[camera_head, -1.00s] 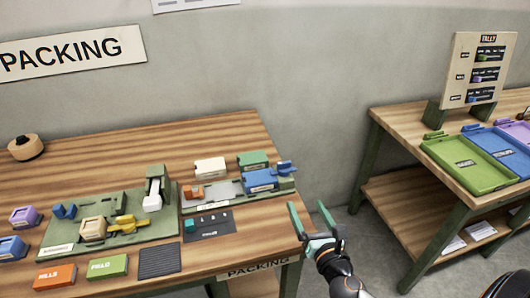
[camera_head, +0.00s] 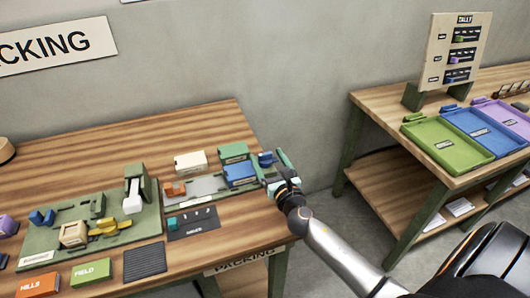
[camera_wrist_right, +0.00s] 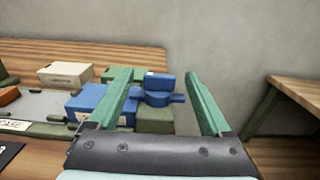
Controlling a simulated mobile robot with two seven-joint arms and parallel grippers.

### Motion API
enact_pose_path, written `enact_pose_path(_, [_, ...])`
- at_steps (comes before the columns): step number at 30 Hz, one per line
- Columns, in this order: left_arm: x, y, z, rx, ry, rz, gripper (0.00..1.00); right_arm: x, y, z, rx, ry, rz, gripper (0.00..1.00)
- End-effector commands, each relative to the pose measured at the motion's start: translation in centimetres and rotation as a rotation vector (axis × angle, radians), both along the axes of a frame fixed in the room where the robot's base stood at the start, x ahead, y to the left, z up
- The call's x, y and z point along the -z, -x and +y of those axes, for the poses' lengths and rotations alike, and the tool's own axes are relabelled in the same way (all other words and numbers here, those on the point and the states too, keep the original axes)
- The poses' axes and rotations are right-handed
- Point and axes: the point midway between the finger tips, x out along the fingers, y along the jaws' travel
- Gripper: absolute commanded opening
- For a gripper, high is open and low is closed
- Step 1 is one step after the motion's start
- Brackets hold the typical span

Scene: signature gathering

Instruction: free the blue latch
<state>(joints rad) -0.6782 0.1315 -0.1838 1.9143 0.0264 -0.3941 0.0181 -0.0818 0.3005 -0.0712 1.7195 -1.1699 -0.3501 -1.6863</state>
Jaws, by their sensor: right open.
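The blue latch (camera_head: 265,158) sits at the right end of the green fixture (camera_head: 174,203) on the packing table, beside a blue block (camera_head: 240,174). In the right wrist view the latch (camera_wrist_right: 158,91) has a raised blue top and a crossbar, above a green block (camera_wrist_right: 155,120). My right gripper (camera_head: 273,163) is at the latch, partly covering it in the head view. Its jaws are open, with green fingers (camera_wrist_right: 157,78) on either side of the latch in the wrist view. Contact cannot be told. My left gripper is not in view.
A green block (camera_head: 233,152) and a cream block (camera_head: 190,162) stand near the blue block. A dark card (camera_head: 193,225) lies in front. The second table with green tray (camera_head: 447,146) is to the right, across a floor gap.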

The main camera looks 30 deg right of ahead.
Motion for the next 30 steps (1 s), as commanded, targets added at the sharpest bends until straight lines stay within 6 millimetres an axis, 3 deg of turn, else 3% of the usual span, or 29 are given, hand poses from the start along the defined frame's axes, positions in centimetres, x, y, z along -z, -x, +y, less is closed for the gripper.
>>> enact_pose_path(6, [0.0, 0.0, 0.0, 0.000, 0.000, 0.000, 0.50, 0.0, -2.0, -0.4, -0.001, -0.001, 0.000, 0.82])
enact_pose_path(17, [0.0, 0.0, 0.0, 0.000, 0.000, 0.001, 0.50, 0.0, -2.4, -0.5, -0.001, -0.001, 0.000, 0.82])
enact_pose_path(30, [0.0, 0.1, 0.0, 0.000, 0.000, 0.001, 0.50, 0.0, -2.3, -0.5, -0.001, -0.001, 0.000, 0.33])
